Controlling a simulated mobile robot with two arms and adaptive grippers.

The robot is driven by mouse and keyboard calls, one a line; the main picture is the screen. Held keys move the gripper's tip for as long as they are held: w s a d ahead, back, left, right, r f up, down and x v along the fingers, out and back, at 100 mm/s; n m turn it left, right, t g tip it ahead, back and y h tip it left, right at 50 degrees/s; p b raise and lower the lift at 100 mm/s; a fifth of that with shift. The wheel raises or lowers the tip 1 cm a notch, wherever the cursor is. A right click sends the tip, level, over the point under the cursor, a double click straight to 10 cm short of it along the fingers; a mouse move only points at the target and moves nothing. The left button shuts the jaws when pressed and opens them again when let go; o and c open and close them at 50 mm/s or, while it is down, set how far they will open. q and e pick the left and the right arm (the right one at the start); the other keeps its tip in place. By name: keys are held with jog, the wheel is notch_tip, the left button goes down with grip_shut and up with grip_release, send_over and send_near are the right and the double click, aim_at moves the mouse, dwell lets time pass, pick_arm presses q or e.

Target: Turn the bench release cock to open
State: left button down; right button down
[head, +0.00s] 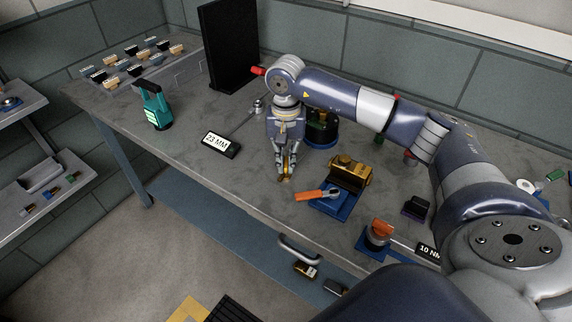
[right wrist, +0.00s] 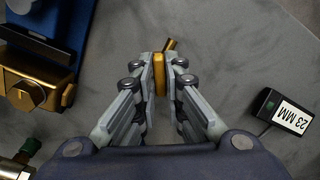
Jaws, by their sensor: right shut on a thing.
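A brass valve-like block (head: 350,172) with an orange lever (head: 318,194) sits on a blue plate (head: 334,209) on the bench; the lever points left. Which fitting is the release cock I cannot tell for sure; an orange-topped knob (head: 380,232) stands on another blue base nearer the front edge. My right gripper (head: 287,174) points down, left of the brass block, shut on a small gold-coloured piece (right wrist: 158,78), apart from the block. In the right wrist view the brass block (right wrist: 32,88) is at the left. My left gripper is not in view.
A "23 MM" display (head: 219,145) lies left of my right gripper. A teal device (head: 155,105), a dark upright panel (head: 229,45) and a tray of small blocks (head: 165,82) are farther left. A dark round-based fitting (head: 320,132) stands behind the gripper. Bare bench lies left of the gripper.

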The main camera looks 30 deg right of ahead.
jog(key=shift+f+n+b, duration=0.15)
jog(key=shift+n+b, duration=0.25)
jog(key=shift+b, duration=0.05)
jog(key=shift+n+b, duration=0.4)
jog(key=shift+n, duration=0.6)
jog(key=shift+n+b, duration=0.5)
jog(key=shift+n, duration=0.9)
